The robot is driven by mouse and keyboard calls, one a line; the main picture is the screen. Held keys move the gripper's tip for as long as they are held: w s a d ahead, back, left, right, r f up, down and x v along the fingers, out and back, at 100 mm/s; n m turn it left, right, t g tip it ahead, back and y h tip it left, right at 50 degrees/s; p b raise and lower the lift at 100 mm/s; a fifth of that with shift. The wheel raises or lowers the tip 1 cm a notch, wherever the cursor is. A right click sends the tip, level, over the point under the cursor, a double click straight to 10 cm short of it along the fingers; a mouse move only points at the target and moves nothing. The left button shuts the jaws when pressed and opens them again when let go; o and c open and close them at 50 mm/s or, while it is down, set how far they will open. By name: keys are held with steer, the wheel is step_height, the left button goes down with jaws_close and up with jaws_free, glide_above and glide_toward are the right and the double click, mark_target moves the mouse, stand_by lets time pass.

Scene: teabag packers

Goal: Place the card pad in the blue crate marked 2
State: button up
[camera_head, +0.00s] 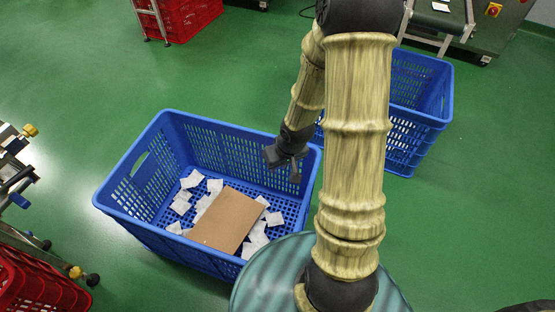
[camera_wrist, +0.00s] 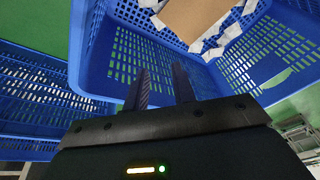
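The card pad (camera_head: 228,219) is a flat brown rectangle lying in a blue crate (camera_head: 118,205), on top of several white teabag packets. No number is readable on this crate. A second blue crate (camera_head: 427,112) stands to the right, partly hidden behind my arm, and shows no readable mark. My gripper (camera_head: 283,165) is above the right rear part of the first crate, apart from the pad. In the wrist view, my gripper's fingers (camera_wrist: 160,85) are spread with nothing between them. The pad (camera_wrist: 192,15) shows beyond them at the top edge.
Red crates stand at the top left (camera_head: 190,14) and lower left (camera_head: 38,285). A metal stand with knobs (camera_head: 22,160) is at the left edge. Machinery (camera_head: 480,25) stands at the top right. Green floor (camera_head: 480,200) is clear on the right.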

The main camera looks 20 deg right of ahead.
steer(key=s+a+r, duration=0.1)
steer(key=s+r, duration=0.2)
steer(key=r, duration=0.3)
steer(key=s+a+r+h, duration=0.1)
steer(key=s+a+r, duration=0.1)
steer(key=s+r, duration=0.2)
step_height(320, 180, up, 3)
steer(key=shift+s+a+m, duration=0.25)
steer(key=shift+m, duration=0.15)
